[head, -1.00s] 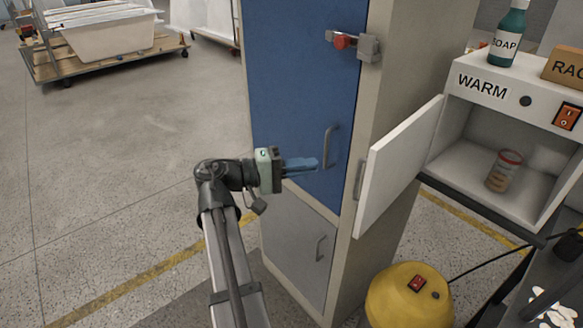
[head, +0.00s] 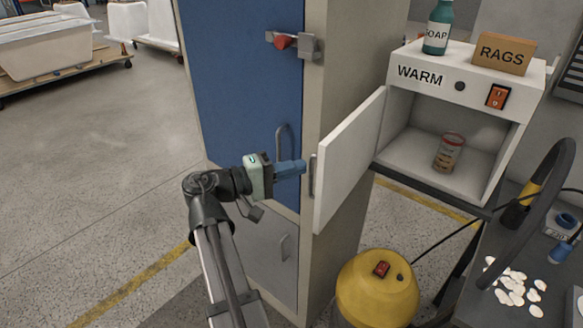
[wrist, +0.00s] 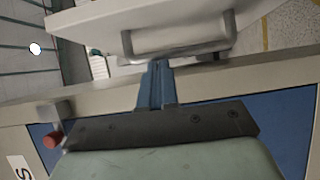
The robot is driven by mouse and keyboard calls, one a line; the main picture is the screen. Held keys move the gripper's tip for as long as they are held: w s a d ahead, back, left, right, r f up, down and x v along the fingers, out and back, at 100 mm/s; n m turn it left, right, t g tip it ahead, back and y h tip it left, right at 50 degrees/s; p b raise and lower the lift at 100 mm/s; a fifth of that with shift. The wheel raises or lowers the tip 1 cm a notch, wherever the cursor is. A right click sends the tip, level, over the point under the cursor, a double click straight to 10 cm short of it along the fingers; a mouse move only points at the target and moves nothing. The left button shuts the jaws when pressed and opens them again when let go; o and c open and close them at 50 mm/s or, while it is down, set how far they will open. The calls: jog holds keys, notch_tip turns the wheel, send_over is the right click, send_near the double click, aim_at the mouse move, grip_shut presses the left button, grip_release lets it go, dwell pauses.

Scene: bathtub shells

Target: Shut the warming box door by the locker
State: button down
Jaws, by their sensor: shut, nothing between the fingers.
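The white warming box (head: 466,75), marked WARM, stands at the right with its white door (head: 350,160) swung wide open toward the locker. A grey bar handle (head: 312,176) is on the door's outer face. My gripper (head: 303,167) is shut and empty, its blue fingertips just left of that handle; I cannot tell if they touch it. In the wrist view the shut fingers (wrist: 157,75) point toward the door (wrist: 90,22) and its handle (wrist: 178,42). The tall locker (head: 250,90) with a blue door stands behind my gripper, its doors shut.
A can (head: 449,152) stands inside the box. A soap bottle (head: 437,28) and a RAGS carton (head: 503,53) stand on top. A red latch (head: 284,41) juts from the locker. A yellow round machine (head: 378,290) sits on the floor below the door.

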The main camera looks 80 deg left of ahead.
jog(key=w+d+n+y, duration=0.1)
jog(key=w+d, duration=0.5)
jog(key=w, duration=0.5)
jog(key=w+d+y, duration=0.1)
jog(key=w+d, duration=0.5)
jog(key=w, duration=0.4)
jog(key=w+a+n+g+y, duration=0.1)
jog(key=w+a, duration=0.1)
jog(key=w, duration=1)
jog(key=w+a+n+g+y, duration=0.1)
jog(key=w+a, duration=0.2)
jog(key=w, duration=0.9)
jog(key=shift+w+a, duration=0.2)
jog(key=shift+w, duration=0.05)
